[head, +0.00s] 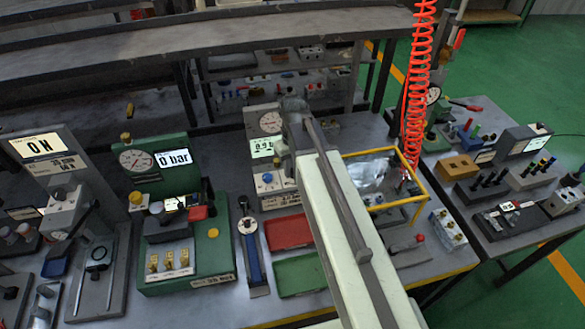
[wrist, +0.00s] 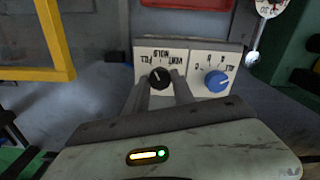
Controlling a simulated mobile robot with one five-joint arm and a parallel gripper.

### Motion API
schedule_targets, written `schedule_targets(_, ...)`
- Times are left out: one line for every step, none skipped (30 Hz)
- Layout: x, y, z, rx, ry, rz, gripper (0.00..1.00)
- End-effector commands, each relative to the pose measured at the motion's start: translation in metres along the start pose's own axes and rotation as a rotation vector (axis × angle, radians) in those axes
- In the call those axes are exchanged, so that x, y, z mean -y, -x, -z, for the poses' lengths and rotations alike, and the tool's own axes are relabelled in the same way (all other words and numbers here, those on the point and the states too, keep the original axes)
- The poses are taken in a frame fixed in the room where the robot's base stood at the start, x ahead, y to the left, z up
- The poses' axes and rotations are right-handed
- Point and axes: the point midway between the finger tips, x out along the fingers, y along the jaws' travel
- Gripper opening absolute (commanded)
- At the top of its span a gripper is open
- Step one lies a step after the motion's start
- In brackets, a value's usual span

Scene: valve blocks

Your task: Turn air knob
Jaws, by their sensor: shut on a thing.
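A small black knob (wrist: 160,75), marked FILL, HOLD and VENT, sits on a white plate in the wrist view. My gripper (wrist: 162,82) has one finger on each side of this knob and is shut on it. A blue knob (wrist: 216,81) on the white plate beside it, with small marks around it, stands to the right, clear of the fingers. I cannot clearly read its label. In the head view the blue knob (head: 267,178) shows below a lit display (head: 262,147) reading about 0.9 b. My arm hides the black knob and my fingertips there.
A yellow frame (head: 384,208) stands right of my arm. A red tray (head: 289,232) and a green tray (head: 299,274) lie in front of the panel. A green valve block (head: 186,255) with a 0 bar display stands to the left. A red coiled hose (head: 417,90) hangs at right.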

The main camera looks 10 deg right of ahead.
Motion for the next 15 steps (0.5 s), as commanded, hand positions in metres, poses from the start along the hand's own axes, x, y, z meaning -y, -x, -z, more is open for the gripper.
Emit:
schedule_targets(0.0000,0.0001,0.0002,-0.001,0.034,0.000,0.00)
schedule_targets(0.0000,0.0001,0.0002,-0.001,0.057,0.000,0.00)
schedule_targets(0.0000,0.0001,0.0002,-0.001,0.085,0.000,0.00)
schedule_targets(0.0000,0.0001,0.0002,-0.001,0.105,0.000,0.00)
schedule_targets(0.0000,0.0001,0.0002,-0.001,0.125,0.000,0.00)
schedule_targets(0.0000,0.0001,0.0002,-0.001,0.149,0.000,0.00)
schedule_targets(0.0000,0.0001,0.0002,-0.001,0.165,0.000,0.00)
schedule_targets(0.0000,0.0001,0.0002,-0.001,0.182,0.000,0.00)
schedule_targets(0.0000,0.0001,0.0002,-0.001,0.200,0.000,0.00)
schedule_targets(0.0000,0.0001,0.0002,-0.001,0.214,0.000,0.00)
schedule_targets(0.0000,0.0001,0.0002,-0.001,0.226,0.000,0.00)
schedule_targets(0.0000,0.0001,0.0002,-0.001,0.241,0.000,0.00)
schedule_targets(0.0000,0.0001,0.0002,-0.001,0.250,0.000,0.00)
schedule_targets(0.0000,0.0001,0.0002,-0.001,0.258,0.000,0.00)
schedule_targets(0.0000,0.0001,0.0001,-0.001,0.269,0.000,0.00)
